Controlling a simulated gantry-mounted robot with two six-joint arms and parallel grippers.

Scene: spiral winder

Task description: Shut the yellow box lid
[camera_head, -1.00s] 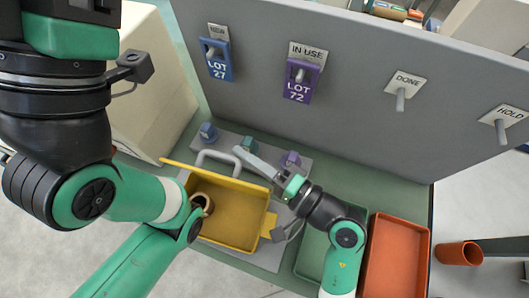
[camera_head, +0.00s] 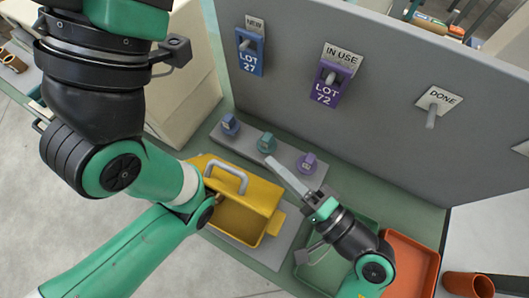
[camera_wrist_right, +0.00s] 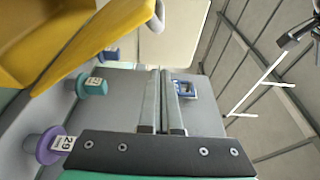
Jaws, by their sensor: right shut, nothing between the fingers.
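The yellow box (camera_head: 247,236) sits on a grey plate on the bench. Its yellow lid (camera_head: 250,190), with a grey handle (camera_head: 230,170), leans part way over the box, and the box's open inside shows below the lid's front edge. A small brown roll partly shows at the box's left, beside my arm. My right gripper (camera_head: 270,161) is shut and empty, its fingers pointing up and left just right of the lid. In the right wrist view its shut fingers (camera_wrist_right: 162,75) are apart from the yellow surface (camera_wrist_right: 75,35). My left arm covers the box's left side; its gripper is out of view.
Blue (camera_head: 229,124), teal (camera_head: 266,142) and purple (camera_head: 307,163) spools stand on a grey strip behind the box. A grey panel (camera_head: 400,140) with labelled pegs rises behind. A green tray (camera_head: 318,275) and an orange tray (camera_head: 415,262) lie right of the box.

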